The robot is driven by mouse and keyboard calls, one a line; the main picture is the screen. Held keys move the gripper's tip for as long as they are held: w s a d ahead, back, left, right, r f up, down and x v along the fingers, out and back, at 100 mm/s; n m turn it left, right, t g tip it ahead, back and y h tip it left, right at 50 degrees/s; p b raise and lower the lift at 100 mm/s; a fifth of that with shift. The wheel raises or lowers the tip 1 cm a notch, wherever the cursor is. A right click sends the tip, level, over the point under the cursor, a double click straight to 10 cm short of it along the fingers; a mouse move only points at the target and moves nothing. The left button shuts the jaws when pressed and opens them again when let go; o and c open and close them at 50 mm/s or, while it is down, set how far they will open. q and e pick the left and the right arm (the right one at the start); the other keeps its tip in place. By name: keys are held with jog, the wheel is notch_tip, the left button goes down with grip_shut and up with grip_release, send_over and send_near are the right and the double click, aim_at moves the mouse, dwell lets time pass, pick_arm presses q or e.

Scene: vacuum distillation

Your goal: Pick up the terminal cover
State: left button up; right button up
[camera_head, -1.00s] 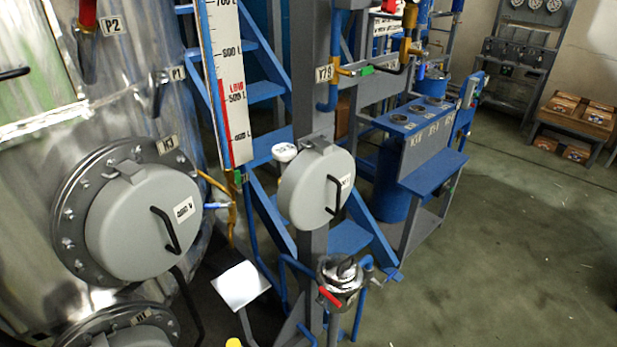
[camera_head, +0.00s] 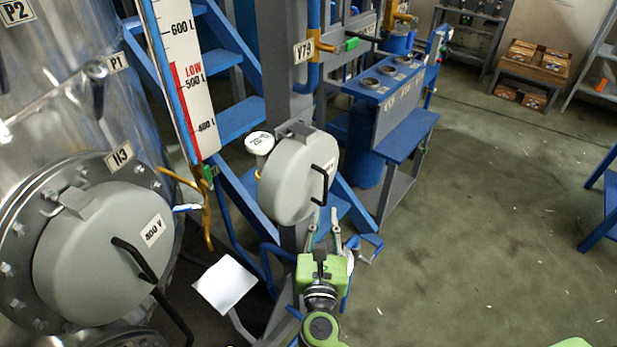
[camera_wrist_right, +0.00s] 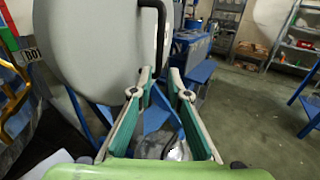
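A round light-grey cover (camera_head: 292,182) with a black bar handle (camera_head: 321,186) is mounted on the grey post. In the right wrist view this cover (camera_wrist_right: 88,45) fills the upper left, with its handle (camera_wrist_right: 163,30) near the fingertips. My right gripper (camera_head: 327,222) is just below the post cover's handle. In the right wrist view its fingertips (camera_wrist_right: 161,75) are apart, with no clear grip on the handle. My left gripper is not in view.
A white panel (camera_head: 225,285) stands at lower left of the post. Blue stairs (camera_head: 238,118) rise behind it, and a gauge console (camera_head: 400,105) stands beyond. Green floor (camera_head: 490,210) is open to the right, with a blue frame (camera_head: 603,205) at the edge.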

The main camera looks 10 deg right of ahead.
aim_at(325, 201)
jog(key=shift+w+d, duration=0.15)
jog(key=shift+w, duration=0.45)
jog(key=p+x, duration=0.1)
jog(key=x, duration=0.3)
jog(key=shift+w+r, duration=0.15)
jog(key=shift+w, duration=0.15)
jog(key=shift+w+d, duration=0.1)
jog(key=shift+w, duration=0.15)
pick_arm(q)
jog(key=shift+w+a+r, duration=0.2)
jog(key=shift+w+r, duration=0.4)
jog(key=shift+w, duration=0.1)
pick_arm(e)
grip_shut()
